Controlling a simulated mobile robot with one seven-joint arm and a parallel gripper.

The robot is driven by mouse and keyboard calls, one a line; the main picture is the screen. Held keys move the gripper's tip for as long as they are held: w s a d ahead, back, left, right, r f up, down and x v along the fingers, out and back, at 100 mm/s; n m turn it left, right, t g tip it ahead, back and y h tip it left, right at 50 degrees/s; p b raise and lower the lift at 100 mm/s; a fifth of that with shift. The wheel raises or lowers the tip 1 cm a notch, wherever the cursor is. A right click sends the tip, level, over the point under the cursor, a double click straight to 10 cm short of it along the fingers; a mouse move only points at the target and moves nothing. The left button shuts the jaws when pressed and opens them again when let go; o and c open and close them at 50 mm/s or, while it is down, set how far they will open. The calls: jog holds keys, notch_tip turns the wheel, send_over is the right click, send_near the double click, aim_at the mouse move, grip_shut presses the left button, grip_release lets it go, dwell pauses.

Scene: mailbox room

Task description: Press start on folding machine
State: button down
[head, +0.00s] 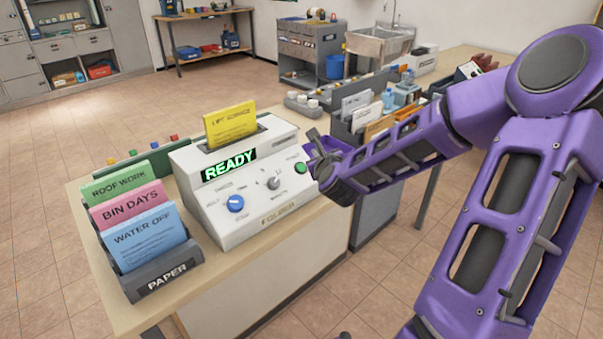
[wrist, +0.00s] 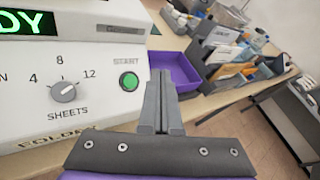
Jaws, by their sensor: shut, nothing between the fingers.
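The white folding machine (head: 255,215) stands on the counter, with a yellow sheet (head: 230,124) upright in its top slot. Its display (head: 229,165) reads READY in green. The green start button (head: 301,168) is at the right end of the sloped front panel. In the wrist view the start button (wrist: 128,82) shows plainly under the word START, uncovered. My gripper (wrist: 162,75) is shut and empty, its fingers just right of the button and apart from it in the picture. In the head view my gripper (head: 315,140) is by the machine's right end.
A blue knob (head: 236,204) and a grey sheets knob (head: 273,183) sit left of the button. A paper rack (head: 165,277) with coloured stacks stands left of the machine. A purple tray (wrist: 181,72) and a dark organiser (wrist: 205,50) lie beyond my fingers.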

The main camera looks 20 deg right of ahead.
jog(key=shift+w+a+f+b, duration=0.2)
jog(key=shift+w+f+b, duration=0.35)
jog(key=shift+f+b, duration=0.3)
jog(key=shift+w+a+f+b, duration=0.2)
jog(key=shift+w+f+b, duration=0.4)
jog(key=shift+f, duration=0.3)
jog(key=shift+w+a+f+b, duration=0.2)
jog(key=shift+w+f+b, duration=0.35)
jog(key=shift+f+b, duration=0.3)
jog(key=shift+f, duration=0.15)
jog(key=shift+w+a+f, duration=0.1)
jog(key=shift+w+f, duration=0.1)
jog(key=shift+f, duration=0.05)
jog(key=shift+w+f+b, duration=0.2)
jog(key=shift+f+b, duration=0.15)
jog(key=shift+b, duration=0.2)
dwell(0.4)
jog(key=shift+r, duration=0.1)
jog(key=shift+s+r+p, duration=0.45)
jog(key=shift+r+p, duration=0.15)
jog(key=shift+p, duration=0.05)
jog(key=shift+s+d+r+p, duration=0.2)
jog(key=shift+s+r+p, duration=0.25)
jog(key=shift+r+p, duration=0.25)
jog(key=shift+s+d+r+p, duration=0.2)
jog(key=shift+s+r+p, duration=0.2)
jog(key=shift+r+p, duration=0.3)
jog(key=shift+s+d+r+p, duration=0.2)
jog(key=shift+s+r+p, duration=0.25)
jog(key=shift+r+p, duration=0.25)
